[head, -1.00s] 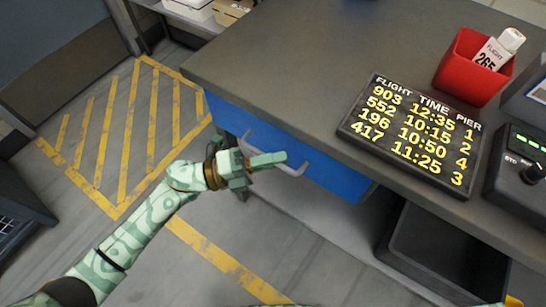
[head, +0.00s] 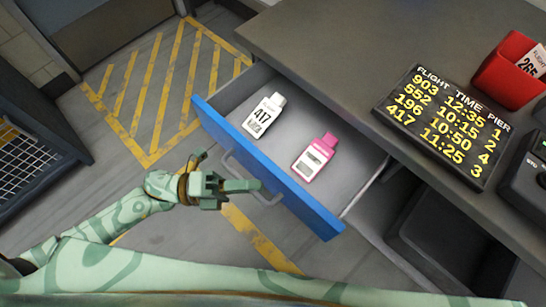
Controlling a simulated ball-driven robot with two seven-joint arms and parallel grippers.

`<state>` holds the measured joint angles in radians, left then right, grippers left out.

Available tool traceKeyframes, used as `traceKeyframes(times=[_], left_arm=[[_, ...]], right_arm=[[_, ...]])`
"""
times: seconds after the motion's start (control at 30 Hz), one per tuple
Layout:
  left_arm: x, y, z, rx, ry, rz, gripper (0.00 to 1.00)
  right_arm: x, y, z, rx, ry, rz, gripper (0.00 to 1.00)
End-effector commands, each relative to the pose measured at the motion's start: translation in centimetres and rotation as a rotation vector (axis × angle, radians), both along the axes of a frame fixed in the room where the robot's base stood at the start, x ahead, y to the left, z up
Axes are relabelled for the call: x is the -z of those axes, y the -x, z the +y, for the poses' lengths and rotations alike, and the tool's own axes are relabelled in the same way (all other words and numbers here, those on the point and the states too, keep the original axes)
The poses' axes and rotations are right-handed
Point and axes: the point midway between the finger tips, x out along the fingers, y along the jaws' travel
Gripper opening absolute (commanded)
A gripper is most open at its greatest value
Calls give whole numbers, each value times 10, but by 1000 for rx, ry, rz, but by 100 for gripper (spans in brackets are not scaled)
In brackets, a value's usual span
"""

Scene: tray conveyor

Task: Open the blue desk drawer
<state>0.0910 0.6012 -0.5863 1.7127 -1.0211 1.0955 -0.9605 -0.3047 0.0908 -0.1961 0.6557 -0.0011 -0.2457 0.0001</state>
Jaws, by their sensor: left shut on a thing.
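The blue desk drawer (head: 300,205) is pulled well out from under the grey desk (head: 340,40). Its grey metal handle (head: 232,165) runs across the blue front. My left gripper (head: 243,187) is shut on the handle, in front of the drawer. Inside the drawer lie a white tag marked 417 (head: 264,115) and a pink tag (head: 314,157) with a white label. My right gripper is not in view; a pale green arm link of mine crosses the bottom.
A flight board (head: 440,122) and a red holder (head: 508,72) with a tag stand on the desk. A dark bin (head: 440,235) is under the desk, right of the drawer. Yellow-striped floor (head: 160,95) is clear at the left.

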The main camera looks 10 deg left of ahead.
Motion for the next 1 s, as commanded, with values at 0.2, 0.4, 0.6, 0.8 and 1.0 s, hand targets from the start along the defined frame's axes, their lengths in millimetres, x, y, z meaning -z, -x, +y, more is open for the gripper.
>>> traceKeyframes(times=[0.2, 0.4, 0.6, 0.8, 1.0], left_arm=[[1, 43, 31, 1, -5, 4, 0], [1, 69, 50, 0, -5, 2, 0], [1, 82, 60, 0, -4, 2, 0], [1, 86, 63, -2, -3, 0, 0], [1, 85, 63, -2, -3, 0, 0]], right_arm=[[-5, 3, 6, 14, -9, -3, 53], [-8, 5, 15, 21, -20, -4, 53], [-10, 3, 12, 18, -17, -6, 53], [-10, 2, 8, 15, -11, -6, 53], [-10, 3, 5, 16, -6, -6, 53]])
